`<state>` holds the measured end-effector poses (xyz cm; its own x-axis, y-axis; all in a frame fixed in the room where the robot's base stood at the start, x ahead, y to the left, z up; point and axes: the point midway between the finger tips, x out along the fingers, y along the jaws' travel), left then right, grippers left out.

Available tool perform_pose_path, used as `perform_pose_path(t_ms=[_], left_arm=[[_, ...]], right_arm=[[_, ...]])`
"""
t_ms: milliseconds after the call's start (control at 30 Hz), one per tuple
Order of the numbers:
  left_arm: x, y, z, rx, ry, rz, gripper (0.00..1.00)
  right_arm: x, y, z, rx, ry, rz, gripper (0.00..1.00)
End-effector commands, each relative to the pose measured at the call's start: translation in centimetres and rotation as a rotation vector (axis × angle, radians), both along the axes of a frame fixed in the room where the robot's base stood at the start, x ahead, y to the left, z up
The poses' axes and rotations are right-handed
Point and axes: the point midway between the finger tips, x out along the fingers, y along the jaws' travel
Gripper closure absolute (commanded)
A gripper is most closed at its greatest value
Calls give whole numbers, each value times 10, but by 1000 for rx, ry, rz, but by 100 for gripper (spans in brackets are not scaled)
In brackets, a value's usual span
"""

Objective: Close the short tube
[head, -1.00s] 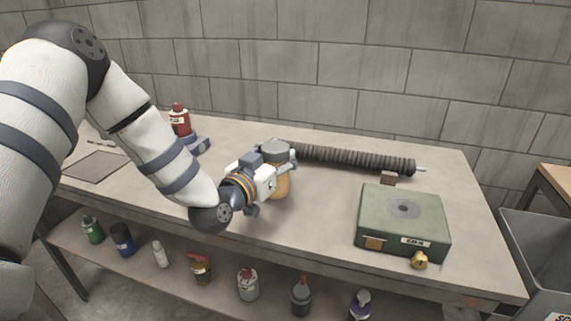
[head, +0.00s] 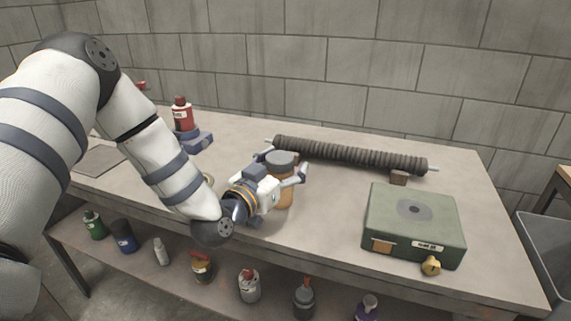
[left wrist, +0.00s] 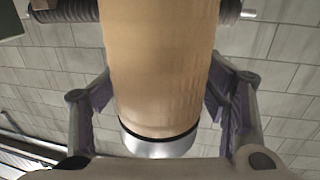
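A dark ribbed tube (head: 350,156) lies across the back of the bench, with a pale metal rod end showing at each side. A tan cylinder (head: 284,190) with a grey cap stands upright in front of the tube's left part; I cannot tell which is the short tube. My left gripper (head: 284,163) is open, its fingers spread on both sides of the cylinder. In the left wrist view the cylinder (left wrist: 158,70) fills the space between the fingers, its silver-grey cap (left wrist: 160,146) at the lower end of the picture. The right gripper is not in view.
A green metal box (head: 414,222) with a padlock stands at the front right. A small brown block (head: 399,177) sits by the tube's right end. Several bottles are on the lower shelf. Bench between cylinder and box is clear.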

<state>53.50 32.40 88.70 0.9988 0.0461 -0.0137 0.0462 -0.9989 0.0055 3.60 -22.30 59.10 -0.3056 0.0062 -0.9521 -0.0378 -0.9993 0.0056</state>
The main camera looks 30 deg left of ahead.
Motion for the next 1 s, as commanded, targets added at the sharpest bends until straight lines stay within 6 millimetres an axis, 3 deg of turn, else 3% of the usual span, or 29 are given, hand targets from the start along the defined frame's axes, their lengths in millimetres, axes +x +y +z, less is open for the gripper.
perform_pose_path(t_ms=[400, 800, 1000], left_arm=[[-3, 0, 5, -1, -2, 0, 31], [-90, -4, 7, -2, -2, 1, 31], [-116, -5, 5, -1, -1, 0, 31]], right_arm=[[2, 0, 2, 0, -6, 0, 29], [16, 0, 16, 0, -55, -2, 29], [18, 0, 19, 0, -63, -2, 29]])
